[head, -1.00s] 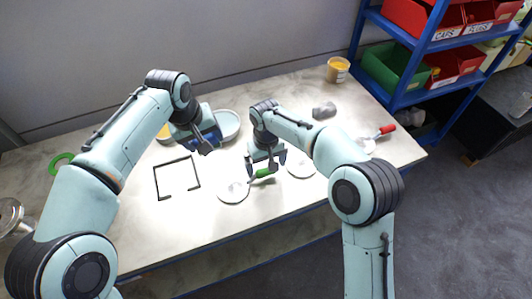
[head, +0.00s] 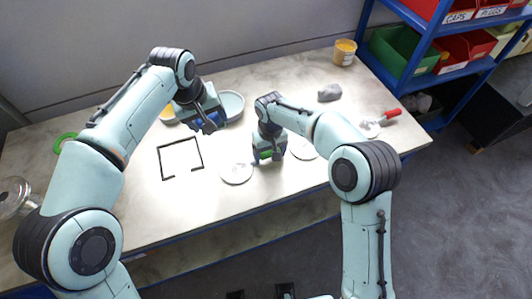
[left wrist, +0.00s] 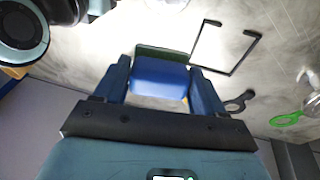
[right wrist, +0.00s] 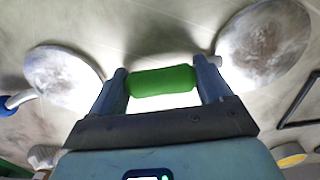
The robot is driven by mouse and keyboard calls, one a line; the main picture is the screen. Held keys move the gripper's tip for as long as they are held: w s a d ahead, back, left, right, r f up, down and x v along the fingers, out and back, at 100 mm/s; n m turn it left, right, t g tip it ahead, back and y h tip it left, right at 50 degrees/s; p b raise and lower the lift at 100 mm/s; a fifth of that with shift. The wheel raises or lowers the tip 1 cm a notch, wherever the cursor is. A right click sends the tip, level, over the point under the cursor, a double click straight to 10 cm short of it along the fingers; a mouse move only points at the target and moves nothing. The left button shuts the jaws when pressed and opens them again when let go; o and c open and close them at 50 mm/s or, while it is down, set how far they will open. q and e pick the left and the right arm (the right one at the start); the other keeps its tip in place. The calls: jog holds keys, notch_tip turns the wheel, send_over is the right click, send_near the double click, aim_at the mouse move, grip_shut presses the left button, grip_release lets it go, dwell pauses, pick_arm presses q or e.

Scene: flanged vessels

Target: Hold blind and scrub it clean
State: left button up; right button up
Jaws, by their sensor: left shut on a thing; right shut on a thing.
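The green-handled blind (head: 236,172) lies on the table, a pale disc with grey-brown smudges; its disc also shows in the right wrist view (right wrist: 264,45). My right gripper (head: 268,157) is shut on its green handle (right wrist: 162,81), low over the table. My left gripper (head: 207,122) is shut on a blue sponge (left wrist: 160,78) with a dark green face, held above the table to the left of a grey dish (head: 233,106). The sponge is mostly hidden in the head view.
A blue-handled disc (right wrist: 62,78) lies right of the held blind, and a red-handled one (head: 370,129) farther right. A black square outline (head: 181,158) lies clear on the left. Blue shelving (head: 430,50) borders the right.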

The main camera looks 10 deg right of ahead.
dwell(0.5)
pick_arm(q)
jog(key=s+d+f+g+y, duration=0.1)
jog(key=s+d+f+g, duration=0.1)
jog(key=s+d+f, duration=0.3)
jog(key=shift+s+d+f+g+y, duration=0.35)
jog(key=shift+s+f, duration=0.25)
jog(key=shift+f, duration=1.8)
